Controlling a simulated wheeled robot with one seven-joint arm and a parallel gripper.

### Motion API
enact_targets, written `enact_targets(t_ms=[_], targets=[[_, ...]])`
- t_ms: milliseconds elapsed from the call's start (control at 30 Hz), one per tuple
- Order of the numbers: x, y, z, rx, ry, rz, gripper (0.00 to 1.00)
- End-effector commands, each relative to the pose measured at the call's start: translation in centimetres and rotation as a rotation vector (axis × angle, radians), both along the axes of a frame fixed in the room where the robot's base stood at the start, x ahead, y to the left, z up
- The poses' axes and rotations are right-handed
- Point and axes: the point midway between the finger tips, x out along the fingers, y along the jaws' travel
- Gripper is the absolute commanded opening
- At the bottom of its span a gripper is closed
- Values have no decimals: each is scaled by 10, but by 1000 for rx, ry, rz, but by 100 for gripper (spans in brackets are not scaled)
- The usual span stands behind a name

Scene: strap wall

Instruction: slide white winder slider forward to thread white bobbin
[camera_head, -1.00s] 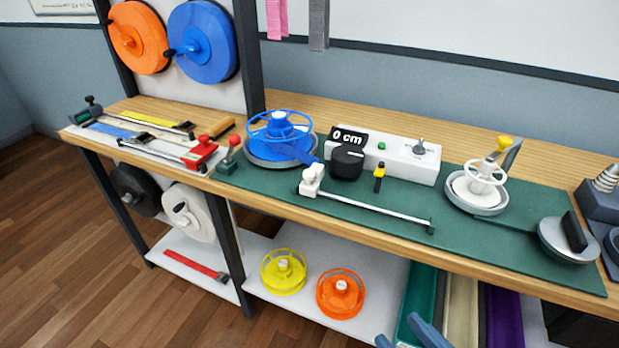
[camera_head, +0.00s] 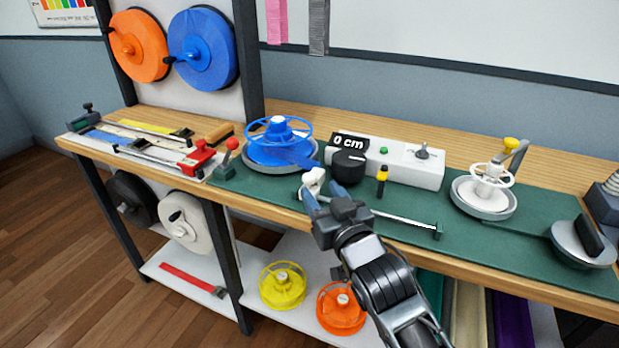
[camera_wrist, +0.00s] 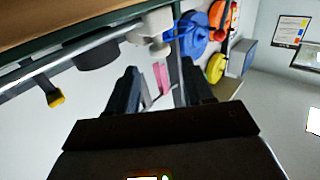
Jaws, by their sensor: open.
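The white winder slider (camera_head: 313,179) is a white knob at the left end of a thin metal rail (camera_head: 395,219) on the green mat. It also shows in the wrist view (camera_wrist: 152,24). The white bobbin (camera_head: 491,176) sits upright in a grey dish at the right of the mat. The blue bobbin (camera_head: 277,145) with its blue strap stands to the left of the slider. My gripper (camera_head: 324,195) is open beside the slider, on its near side. In the wrist view my gripper (camera_wrist: 160,88) has nothing between its fingers, and the slider lies just beyond the fingertips.
A black dial (camera_head: 349,167) and a white control box (camera_head: 402,163) reading 0 cm stand behind the rail. A yellow-topped lever (camera_head: 382,180) stands close to the rail. The bench's wooden front edge (camera_head: 450,258) runs under my arm.

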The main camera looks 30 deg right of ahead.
Motion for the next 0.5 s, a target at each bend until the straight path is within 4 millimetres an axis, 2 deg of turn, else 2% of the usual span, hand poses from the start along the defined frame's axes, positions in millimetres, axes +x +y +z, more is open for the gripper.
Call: enact_targets(t_ms=[300, 500], targets=[[46, -5, 2, 2, -2, 1, 52], [66, -8, 1, 1, -1, 1, 52]])
